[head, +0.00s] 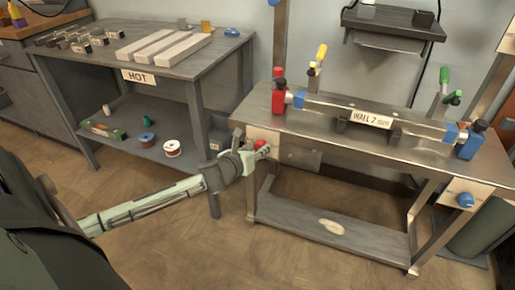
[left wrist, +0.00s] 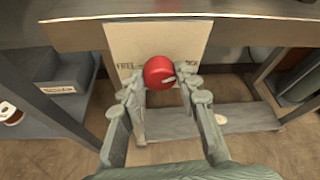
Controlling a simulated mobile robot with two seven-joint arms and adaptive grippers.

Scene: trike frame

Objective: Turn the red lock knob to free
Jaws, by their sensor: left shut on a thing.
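The red lock knob (head: 262,146) sits on a pale plate (head: 259,135) at the left front of the metal bench. In the left wrist view the red knob (left wrist: 158,72) is round, with a light mark on its lower right. The plate (left wrist: 150,40) reads "FREE" to the left of the knob, and a partly hidden word stands to the right. My left gripper (head: 251,156) reaches in from the left and is shut on the knob; its fingers (left wrist: 160,84) stand on both sides of it. My right gripper is not in view.
The metal bench (head: 300,125) carries a tube in red and blue clamps and a "WALL 2 mm" sign (head: 371,119). A blue knob (head: 465,200) sits at its right front. A grey table (head: 190,68) with a "HOT" sign stands at left. Open floor lies in front.

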